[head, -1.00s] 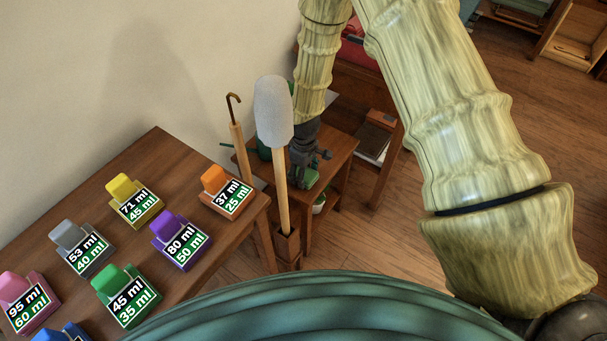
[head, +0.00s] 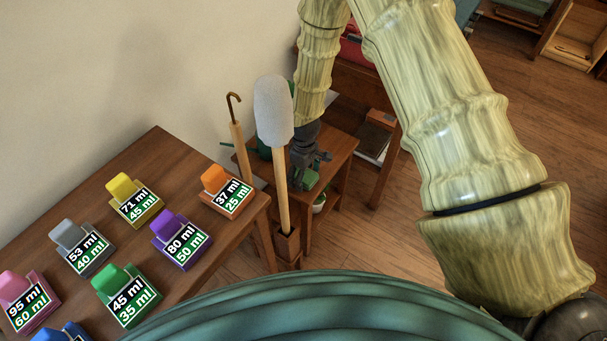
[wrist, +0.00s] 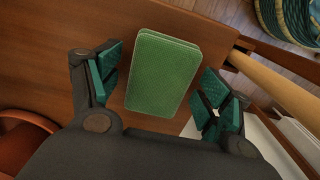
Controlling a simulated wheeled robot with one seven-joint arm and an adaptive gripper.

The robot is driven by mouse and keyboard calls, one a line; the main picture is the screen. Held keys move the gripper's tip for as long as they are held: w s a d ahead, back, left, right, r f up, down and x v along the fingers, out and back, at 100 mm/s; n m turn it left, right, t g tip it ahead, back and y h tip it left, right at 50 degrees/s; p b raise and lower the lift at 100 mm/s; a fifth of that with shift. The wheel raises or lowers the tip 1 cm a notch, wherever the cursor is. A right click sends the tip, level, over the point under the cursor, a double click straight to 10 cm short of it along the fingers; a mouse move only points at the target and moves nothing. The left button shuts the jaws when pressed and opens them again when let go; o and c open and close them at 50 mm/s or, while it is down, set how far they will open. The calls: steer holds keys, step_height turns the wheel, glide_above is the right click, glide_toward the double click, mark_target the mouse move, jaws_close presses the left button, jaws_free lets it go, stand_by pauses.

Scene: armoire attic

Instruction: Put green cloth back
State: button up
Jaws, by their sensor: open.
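The green cloth (wrist: 163,73), a folded rectangle, lies on a small wooden table (wrist: 40,50) in the wrist view. My gripper (wrist: 165,92) is open, with one dark finger with teal pads on each side of the cloth's near part. I see no finger touching the cloth, and the gap in height is hard to judge. In the head view, my gripper (head: 318,170) is over the small table beyond the long one, and a bit of the green cloth (head: 309,180) shows just below it. The rest of the cloth is hidden there.
A pole with a pale padded head (head: 273,112) and a hooked cane (head: 237,135) stand upright left of my gripper. The long table (head: 185,280) holds several coloured labelled blocks. A round reddish-brown object (wrist: 22,140) sits at the wrist view's lower left.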

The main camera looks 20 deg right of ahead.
step_height(320, 180, up, 12)
steer(key=s+f+m+y, duration=0.1)
steer(key=s+f+m, duration=0.1)
steer(key=s+f, duration=0.6)
steer(key=s+f+m, duration=0.2)
steer(key=s+f, duration=0.4)
steer(key=s, duration=0.5)
steer(key=s+d+f+m, duration=0.1)
steer(key=s+f+m, duration=0.1)
steer(key=s, duration=0.6)
steer(key=s+d+f+m+h, duration=0.1)
steer(key=s+d+f+m, duration=0.1)
steer(key=s, duration=0.7)
steer(key=shift+s, duration=0.15)
steer(key=shift+d, duration=0.1)
